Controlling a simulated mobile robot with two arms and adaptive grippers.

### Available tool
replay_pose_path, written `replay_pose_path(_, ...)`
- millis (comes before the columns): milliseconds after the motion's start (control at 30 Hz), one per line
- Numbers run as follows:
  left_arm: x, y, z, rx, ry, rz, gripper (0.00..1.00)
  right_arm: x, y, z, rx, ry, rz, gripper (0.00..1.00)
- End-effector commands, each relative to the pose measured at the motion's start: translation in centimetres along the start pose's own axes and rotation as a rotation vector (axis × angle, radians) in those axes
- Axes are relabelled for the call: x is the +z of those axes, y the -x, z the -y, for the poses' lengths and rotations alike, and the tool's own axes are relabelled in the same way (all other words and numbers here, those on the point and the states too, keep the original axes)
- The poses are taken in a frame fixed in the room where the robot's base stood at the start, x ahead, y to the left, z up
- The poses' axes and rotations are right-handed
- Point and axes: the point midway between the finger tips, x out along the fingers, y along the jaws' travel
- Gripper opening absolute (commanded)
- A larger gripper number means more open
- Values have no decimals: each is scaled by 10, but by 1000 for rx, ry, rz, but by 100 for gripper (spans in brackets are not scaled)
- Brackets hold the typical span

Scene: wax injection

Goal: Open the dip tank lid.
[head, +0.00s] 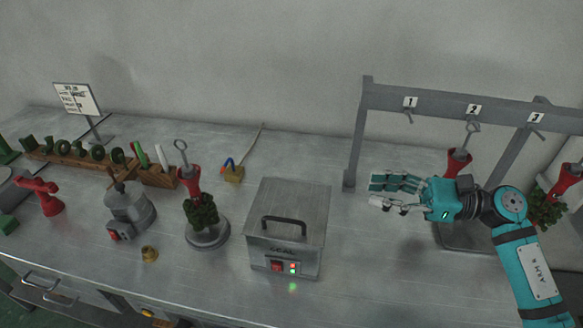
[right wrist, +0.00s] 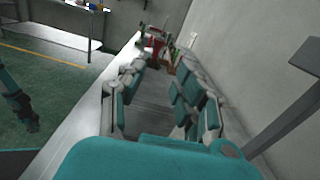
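A grey metal box (head: 287,259) with a dark label, a red switch and small lit lights on its front stands mid-bench. I take it to be the dip tank. Its flat lid (head: 300,197) looks shut and carries a dark bar handle (head: 284,224). My right gripper (head: 372,193) is to the right of the box, apart from it, fingers pointing left. Its fingers are spread with nothing between them; they also show open in the right wrist view (right wrist: 160,78). My left gripper is not seen in the head view.
A grey rack (head: 360,130) with numbered hooks and hanging red pieces stands right. Left of the box are a red-and-green piece on a round base (head: 208,234), a round metal pot (head: 130,212) and a small brass cup (head: 149,254). Bench between box and right gripper is clear.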

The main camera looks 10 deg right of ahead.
Motion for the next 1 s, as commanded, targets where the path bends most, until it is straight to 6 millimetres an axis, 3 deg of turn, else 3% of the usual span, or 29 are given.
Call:
replay_pose_path(600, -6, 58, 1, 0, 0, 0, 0, 7, -127, 0, 2, -1, 6, 32)
replay_pose_path(800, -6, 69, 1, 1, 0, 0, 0, 4, -155, 0, 0, -2, 3, 32)
replay_pose_path(1000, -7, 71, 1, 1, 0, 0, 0, 2, -166, 0, 1, 1, 1, 32)
